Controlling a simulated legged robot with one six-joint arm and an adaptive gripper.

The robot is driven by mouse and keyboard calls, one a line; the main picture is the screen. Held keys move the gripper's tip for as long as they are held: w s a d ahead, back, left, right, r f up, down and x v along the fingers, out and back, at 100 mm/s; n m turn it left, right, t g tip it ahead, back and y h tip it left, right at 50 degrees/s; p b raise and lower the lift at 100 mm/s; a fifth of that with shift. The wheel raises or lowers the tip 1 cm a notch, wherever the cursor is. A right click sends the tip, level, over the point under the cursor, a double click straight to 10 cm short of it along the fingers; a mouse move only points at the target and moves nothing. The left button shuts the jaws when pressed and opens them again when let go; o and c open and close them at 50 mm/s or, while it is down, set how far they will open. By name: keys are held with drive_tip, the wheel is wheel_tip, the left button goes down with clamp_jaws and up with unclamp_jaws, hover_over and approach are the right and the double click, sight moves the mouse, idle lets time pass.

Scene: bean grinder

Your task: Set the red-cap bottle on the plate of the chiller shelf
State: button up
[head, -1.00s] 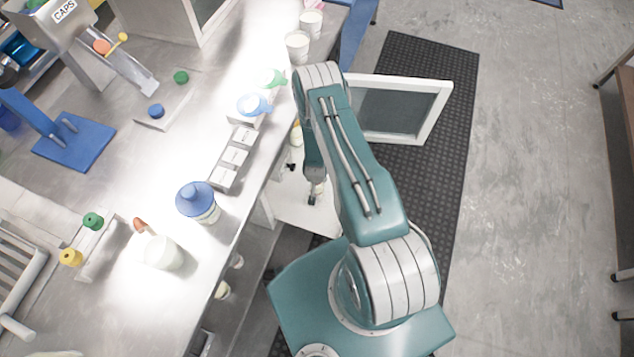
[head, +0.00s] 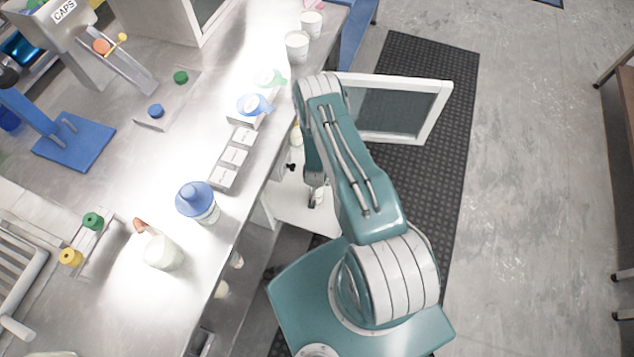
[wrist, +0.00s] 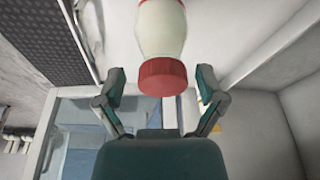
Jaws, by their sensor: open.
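The red-cap bottle shows in the wrist view, with a pale body (wrist: 162,28) and a red cap (wrist: 162,77). The cap end is toward my gripper (wrist: 160,88). My gripper is open, with one finger on each side of the cap and a visible gap on both sides. The bottle stands over a white surface inside the chiller (head: 297,207), which also shows under the counter edge in the head view. My gripper (head: 314,196) is small and partly hidden by my arm there.
The chiller's framed door (head: 395,108) stands open beyond my arm. The counter (head: 120,180) on the left holds a blue-capped bottle (head: 197,203), white blocks (head: 233,157) and cups (head: 297,46). White walls close in at the wrist view's right. The floor to the right is free.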

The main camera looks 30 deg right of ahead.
drive_tip(key=v, duration=1.2)
drive_tip(key=shift+s, duration=0.1)
